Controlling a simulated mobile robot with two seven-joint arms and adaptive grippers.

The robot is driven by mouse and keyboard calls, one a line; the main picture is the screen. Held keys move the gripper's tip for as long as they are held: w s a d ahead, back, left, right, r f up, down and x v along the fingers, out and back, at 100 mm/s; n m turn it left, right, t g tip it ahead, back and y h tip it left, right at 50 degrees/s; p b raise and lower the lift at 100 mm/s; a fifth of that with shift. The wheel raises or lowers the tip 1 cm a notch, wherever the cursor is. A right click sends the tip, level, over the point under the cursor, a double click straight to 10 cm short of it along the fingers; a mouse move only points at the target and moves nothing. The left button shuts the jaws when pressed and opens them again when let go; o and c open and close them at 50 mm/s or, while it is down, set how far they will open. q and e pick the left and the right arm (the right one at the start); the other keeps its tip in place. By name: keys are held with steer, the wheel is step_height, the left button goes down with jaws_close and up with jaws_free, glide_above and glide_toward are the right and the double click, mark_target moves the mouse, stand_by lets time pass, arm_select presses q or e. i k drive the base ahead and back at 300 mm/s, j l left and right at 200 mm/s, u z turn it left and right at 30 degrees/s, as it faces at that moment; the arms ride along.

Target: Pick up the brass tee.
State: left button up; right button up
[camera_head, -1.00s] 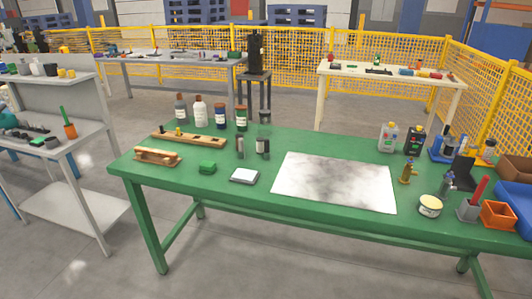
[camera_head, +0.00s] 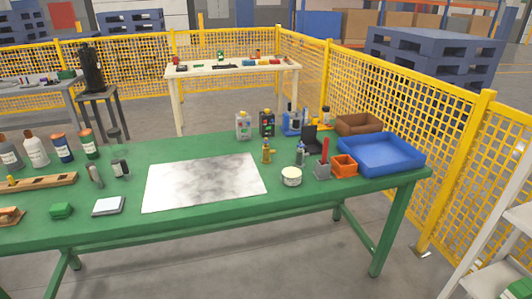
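A small brass-coloured fitting (camera_head: 266,153) stands upright on the green table (camera_head: 210,222), just right of the grey-white mottled sheet (camera_head: 205,181). It is too small for me to tell whether it is the brass tee. A small yellow, brass-like piece (camera_head: 12,180) sits in the wooden rack (camera_head: 45,180) at the left edge; its shape is also unclear. Neither of my grippers shows in the view.
A cream tub (camera_head: 291,176), a grey holder with a red handle (camera_head: 323,168), an orange bin (camera_head: 344,166) and a blue tray (camera_head: 380,153) occupy the table's right side. Bottles (camera_head: 36,150) stand at back left. Yellow fencing (camera_head: 450,170) runs behind and right.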

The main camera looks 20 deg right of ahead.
mark_target(266, 151)
steer(key=i+l, duration=0.8)
steer(key=i, duration=0.1)
